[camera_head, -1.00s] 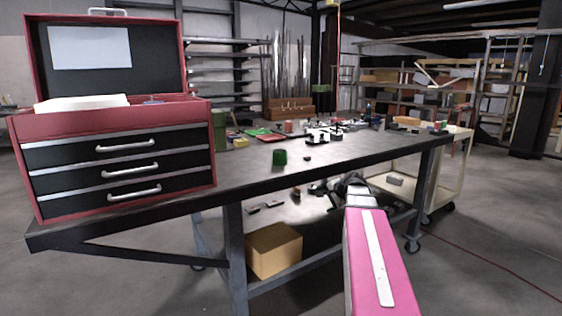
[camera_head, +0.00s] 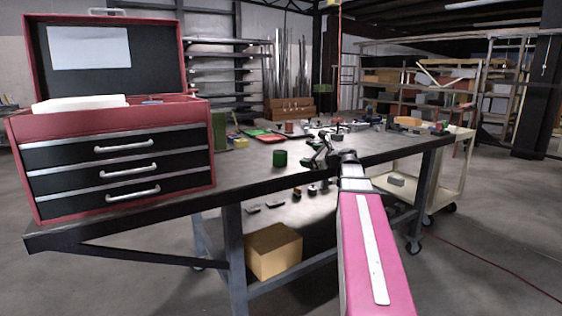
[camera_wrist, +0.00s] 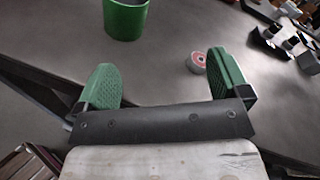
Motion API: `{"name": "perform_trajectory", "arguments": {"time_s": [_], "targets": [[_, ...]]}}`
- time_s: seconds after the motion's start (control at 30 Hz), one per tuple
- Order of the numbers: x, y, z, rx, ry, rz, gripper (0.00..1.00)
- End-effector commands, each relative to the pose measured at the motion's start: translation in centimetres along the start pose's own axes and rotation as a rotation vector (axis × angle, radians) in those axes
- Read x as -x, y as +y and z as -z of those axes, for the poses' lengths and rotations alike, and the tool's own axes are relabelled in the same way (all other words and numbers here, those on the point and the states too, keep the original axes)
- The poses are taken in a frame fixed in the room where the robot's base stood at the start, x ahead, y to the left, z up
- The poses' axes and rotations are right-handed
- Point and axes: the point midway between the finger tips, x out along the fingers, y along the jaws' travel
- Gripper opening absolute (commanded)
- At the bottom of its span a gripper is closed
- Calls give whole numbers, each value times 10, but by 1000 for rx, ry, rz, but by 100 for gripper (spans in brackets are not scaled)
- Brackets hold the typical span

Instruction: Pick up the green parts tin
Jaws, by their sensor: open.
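The green parts tin (camera_head: 280,158) stands upright on the grey workbench near its front edge in the head view. It also shows at the top of the wrist view (camera_wrist: 125,18), cut off by the frame edge. My gripper (camera_head: 316,156) is at the bench's front edge, just right of the tin. In the wrist view my gripper (camera_wrist: 165,80) has its two green-padded fingers spread wide with nothing between them. The tin lies ahead of the fingers, nearer the left one, and apart from both.
A red toolbox (camera_head: 115,130) stands on the bench's left end. Dark fittings (camera_wrist: 285,40) and other clutter lie farther right. Bare bench top (camera_head: 245,165) surrounds the tin.

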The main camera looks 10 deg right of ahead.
Motion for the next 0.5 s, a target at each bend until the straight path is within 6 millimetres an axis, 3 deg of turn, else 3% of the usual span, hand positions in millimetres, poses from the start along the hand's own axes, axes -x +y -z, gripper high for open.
{"name": "perform_trajectory", "arguments": {"time_s": [0.23, 0.5], "targets": [[-31, 40, -16, -383, -135, -65, 94], [-49, 45, -21, -464, -161, -80, 94]]}}
